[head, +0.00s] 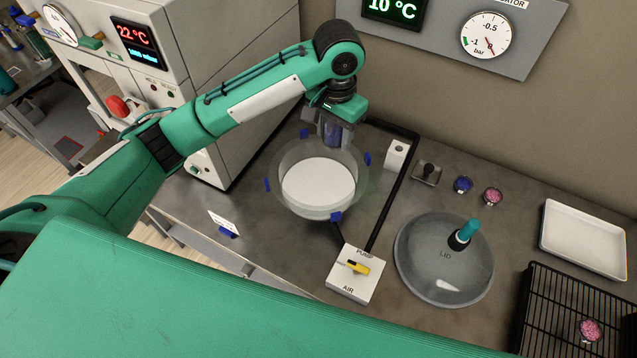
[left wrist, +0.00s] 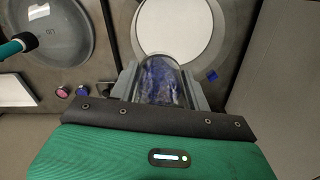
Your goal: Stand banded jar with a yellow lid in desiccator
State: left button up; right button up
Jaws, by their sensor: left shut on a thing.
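My left gripper (head: 333,128) points down at the back rim of the desiccator and is shut on a clear jar with dark blue in it (head: 332,136). The jar also shows between the fingers in the left wrist view (left wrist: 162,80). I cannot make out a yellow lid or a band on it. The desiccator (head: 288,158) is an open glass bowl with a white plate (head: 318,187) inside, empty where visible. I cannot tell whether the jar is above or behind the rim. The clear desiccator lid (head: 420,275) with its teal knob lies on the bench at right.
A pump/air valve box (head: 355,272) stands in front, with a black pipe (head: 388,205) running behind the bowl. Small blue (head: 463,184) and pink (head: 492,196) dishes, a white tray (head: 585,240) and a black rack (head: 555,310) are at right. A grey cabinet (head: 235,75) is at left.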

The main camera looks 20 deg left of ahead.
pick_arm(q)
jog(key=shift+w+d+f, duration=0.1)
jog(key=shift+d+f, duration=0.05)
jog(key=shift+d, duration=0.05)
jog(key=p, duration=0.3)
send_over(331, 193)
notch_tip(331, 193, down, 15)
jog(key=shift+r, duration=0.15)
notch_tip(331, 193, down, 4)
jog(key=shift+r, duration=0.1)
jog(key=shift+w+f, duration=0.1)
jog(key=shift+f, duration=0.4)
pick_arm(e)
jog(key=shift+r, duration=1.75)
pick_arm(q)
jog(key=o, duration=1)
jog(key=shift+f, duration=0.1)
jog(key=shift+o, duration=0.3)
pick_arm(e)
jog(key=shift+a, duration=0.1)
jog(key=shift+a, duration=0.1)
